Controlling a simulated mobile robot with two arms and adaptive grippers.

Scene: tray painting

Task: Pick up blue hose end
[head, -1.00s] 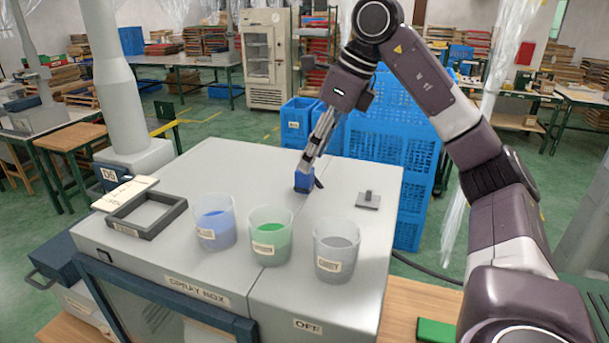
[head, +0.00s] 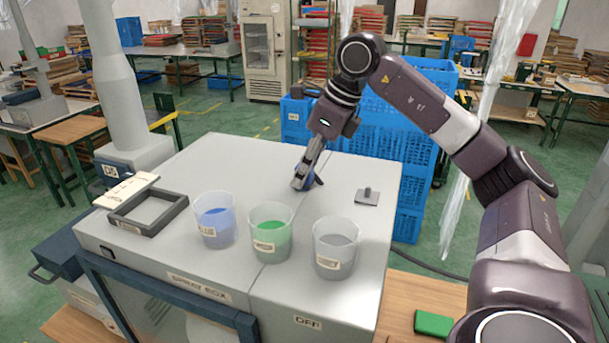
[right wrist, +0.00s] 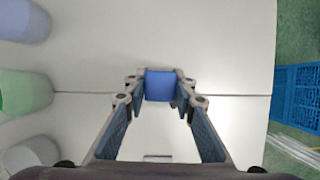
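The blue hose end (head: 310,176) is a small blue block on top of the grey spray box (head: 232,160), behind the cups. My right gripper (head: 304,180) reaches down over it and partly hides it in the head view. In the right wrist view the blue hose end (right wrist: 160,86) sits between the two fingertips of my right gripper (right wrist: 160,88). The tips lie against its left and right sides with no visible gap, so the gripper looks shut on it. My left gripper is not in view.
Cups of blue (head: 214,222), green (head: 271,234) and grey (head: 335,248) stand nearer the front of the box. A small grey plate with a knob (head: 367,197) lies right of the gripper. A dark frame (head: 128,226) lies left. Blue crates (head: 405,150) stand behind.

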